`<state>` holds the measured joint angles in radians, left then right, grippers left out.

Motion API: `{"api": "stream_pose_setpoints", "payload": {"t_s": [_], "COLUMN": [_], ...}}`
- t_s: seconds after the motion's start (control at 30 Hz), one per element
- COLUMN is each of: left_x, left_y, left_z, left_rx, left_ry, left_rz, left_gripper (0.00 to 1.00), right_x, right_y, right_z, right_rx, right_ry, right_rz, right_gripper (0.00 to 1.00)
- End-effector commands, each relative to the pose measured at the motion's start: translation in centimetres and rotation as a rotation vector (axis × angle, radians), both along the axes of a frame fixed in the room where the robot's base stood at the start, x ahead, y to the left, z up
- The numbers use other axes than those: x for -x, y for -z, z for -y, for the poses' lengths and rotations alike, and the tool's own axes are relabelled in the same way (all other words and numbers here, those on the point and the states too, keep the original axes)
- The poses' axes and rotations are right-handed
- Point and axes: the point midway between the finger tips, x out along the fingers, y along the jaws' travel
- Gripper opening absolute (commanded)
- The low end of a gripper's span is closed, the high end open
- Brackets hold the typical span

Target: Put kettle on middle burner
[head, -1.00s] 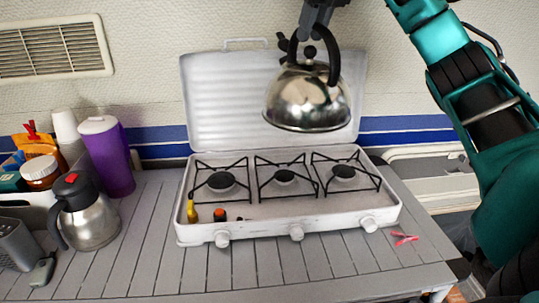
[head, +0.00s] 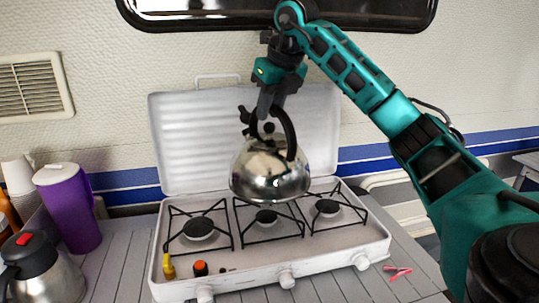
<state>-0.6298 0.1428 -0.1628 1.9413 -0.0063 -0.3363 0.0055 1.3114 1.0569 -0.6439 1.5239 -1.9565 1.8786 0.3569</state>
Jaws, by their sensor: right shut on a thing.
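The kettle (head: 268,172) is shiny metal with a black handle and hangs upright from my right gripper (head: 268,108). The right gripper is shut on the kettle's handle from above. The kettle's base appears just above the middle burner (head: 266,217) and hides the back of it; whether it touches the grate I cannot tell. The white stove (head: 235,288) has three burners in a row with black wire grates, and its lid (head: 200,140) stands open behind. The left gripper is not in view.
The left burner (head: 198,228) and right burner (head: 327,208) are bare. A yellow bottle (head: 168,268) and an orange-capped item (head: 200,268) stand at the stove's front left. A pink clip (head: 397,271) lies right.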

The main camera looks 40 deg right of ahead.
Motion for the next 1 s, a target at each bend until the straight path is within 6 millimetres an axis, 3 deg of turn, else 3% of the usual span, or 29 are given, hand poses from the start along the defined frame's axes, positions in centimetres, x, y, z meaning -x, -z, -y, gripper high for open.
{"api": "stream_pose_setpoints", "payload": {"t_s": [0.1, 0.23, 0.53, 0.77, 1.0], "left_x": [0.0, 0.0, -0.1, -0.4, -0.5], "left_y": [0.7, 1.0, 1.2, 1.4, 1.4], "left_z": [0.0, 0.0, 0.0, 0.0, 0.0], "left_rx": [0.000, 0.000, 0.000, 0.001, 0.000], "left_ry": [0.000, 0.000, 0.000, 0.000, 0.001], "left_rz": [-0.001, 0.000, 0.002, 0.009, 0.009], "left_gripper": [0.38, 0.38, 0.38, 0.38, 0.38], "right_x": [0.1, 0.0, 0.0, 0.0, 0.0], "right_y": [2.9, 5.1, 7.0, 9.9, 10.1], "right_z": [0.1, 0.1, 0.0, 0.0, 0.0], "right_rx": [0.001, 0.000, -0.001, 0.001, 0.000], "right_ry": [0.000, 0.001, 0.001, 0.000, 0.001], "right_rz": [0.003, 0.005, 0.007, 0.006, 0.009], "right_gripper": [0.00, 0.00, 0.00, 0.00, 0.00]}}
